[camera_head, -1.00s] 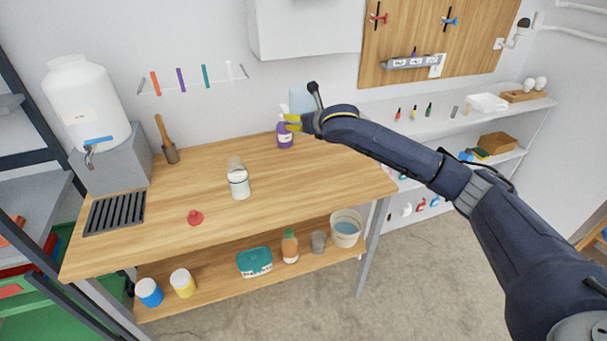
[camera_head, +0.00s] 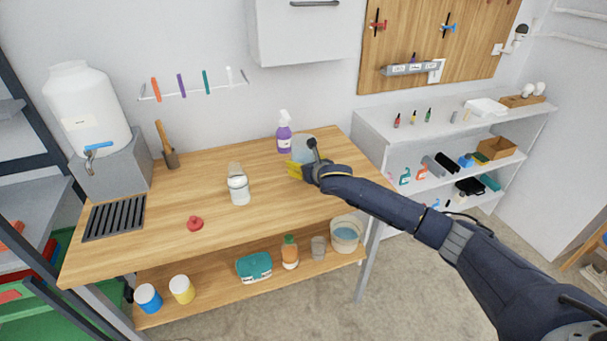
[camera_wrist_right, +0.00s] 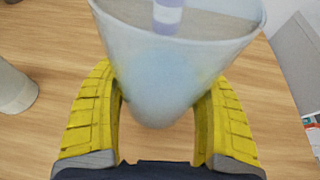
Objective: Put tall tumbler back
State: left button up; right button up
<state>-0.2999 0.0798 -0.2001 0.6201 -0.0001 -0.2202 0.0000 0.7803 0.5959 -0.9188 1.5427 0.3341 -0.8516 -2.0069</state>
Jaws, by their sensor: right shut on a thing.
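The tall tumbler, a pale blue see-through cup (camera_head: 303,147), is in my right gripper (camera_head: 297,170) near the back right of the wooden worktop. In the right wrist view the yellow fingers close on both sides of the tumbler (camera_wrist_right: 160,85), which widens toward its rim. A striped purple-and-white piece (camera_wrist_right: 168,14) shows at its mouth. The tumbler looks roughly upright; I cannot tell whether its base touches the worktop. My left gripper is not in view.
A purple spray bottle (camera_head: 284,135) stands close behind and left of the tumbler. A white jar (camera_head: 239,189) and a red knob-like piece (camera_head: 195,223) are on the worktop (camera_head: 190,180). A shelf unit (camera_head: 375,118) stands right. The worktop's front right is clear.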

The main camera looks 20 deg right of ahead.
jog(key=shift+f, duration=2.1)
jog(key=shift+f, duration=0.15)
jog(key=o, duration=1.6)
jog(key=shift+s, duration=0.15)
jog(key=v, duration=1.2)
